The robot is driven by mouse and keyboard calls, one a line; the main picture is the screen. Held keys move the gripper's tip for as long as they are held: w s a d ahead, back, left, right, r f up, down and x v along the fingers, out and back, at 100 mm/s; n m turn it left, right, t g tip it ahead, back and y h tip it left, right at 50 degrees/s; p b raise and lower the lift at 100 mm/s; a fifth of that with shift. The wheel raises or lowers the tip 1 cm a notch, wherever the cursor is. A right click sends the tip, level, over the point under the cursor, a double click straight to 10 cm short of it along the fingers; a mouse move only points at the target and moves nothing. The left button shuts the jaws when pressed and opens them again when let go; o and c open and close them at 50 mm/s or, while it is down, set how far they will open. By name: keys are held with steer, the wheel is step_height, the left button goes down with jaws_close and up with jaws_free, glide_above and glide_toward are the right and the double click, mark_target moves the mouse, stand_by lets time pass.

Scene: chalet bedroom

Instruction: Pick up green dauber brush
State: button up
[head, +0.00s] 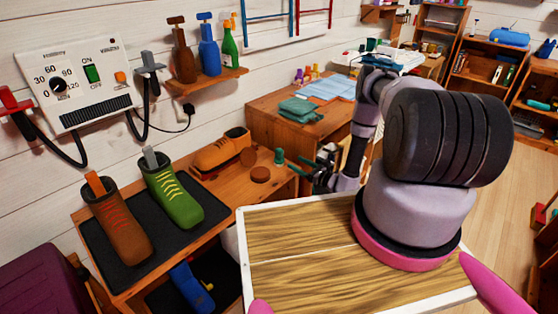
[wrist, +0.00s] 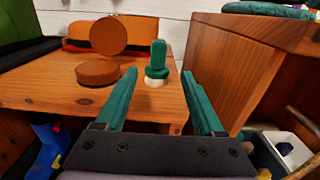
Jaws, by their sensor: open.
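The green dauber brush (wrist: 156,62) stands upright on the wooden bench, with a white base, near the bench's right end. In the head view the green dauber brush (head: 279,156) is small, beside the brown round tins. My gripper (wrist: 158,77) is open and empty, its two green fingers pointing at the brush. In the wrist view the brush shows between the fingertips and a little beyond them, apparently untouched. In the head view my gripper (head: 301,169) is just right of the brush, partly hidden by my arm.
A brown round tin (wrist: 98,73) and an upright brown disc (wrist: 108,36) stand left of the brush. A brown shoe (head: 222,150) lies behind. A wooden cabinet (wrist: 236,62) rises close on the right. Boots on a black mat (head: 125,205) fill the bench's left.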

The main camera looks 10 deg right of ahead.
mark_target(282, 157)
steer(key=x, duration=0.5)
steer(key=shift+a+f, duration=0.1)
steer(key=shift+f, duration=0.05)
steer(key=x, duration=0.4)
steer(key=shift+a+f, duration=0.2)
steer(key=shift+w+a, duration=0.3)
steer(key=shift+w, duration=0.25)
jaws_close()
